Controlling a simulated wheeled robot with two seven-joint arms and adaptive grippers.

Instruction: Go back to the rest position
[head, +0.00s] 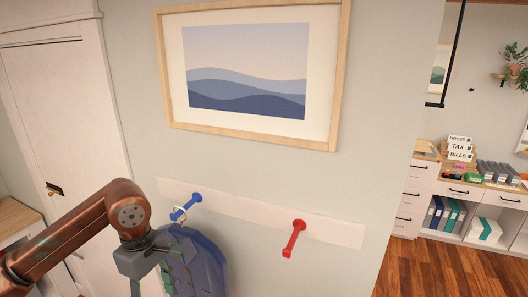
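My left arm comes in from the left, and my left gripper (148,262) hangs at its end, close beside the left edge of a blue bag (200,262). Its fingertips are not clearly seen, so I cannot tell whether it is open or shut, or whether it touches the bag. The bag hangs below a blue peg (185,206) on a white wall rail (250,214), with a pale loop around the peg. Green parts show along the bag's left side, and its lower part is cut off by the picture edge. My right gripper is not in view.
A red peg (294,238) on the same rail is empty. A framed picture (250,75) hangs above. A white door (65,100) stands at left, with a wooden-topped unit (15,218) by it. White cabinets (470,205) and open wooden floor (425,270) lie at right.

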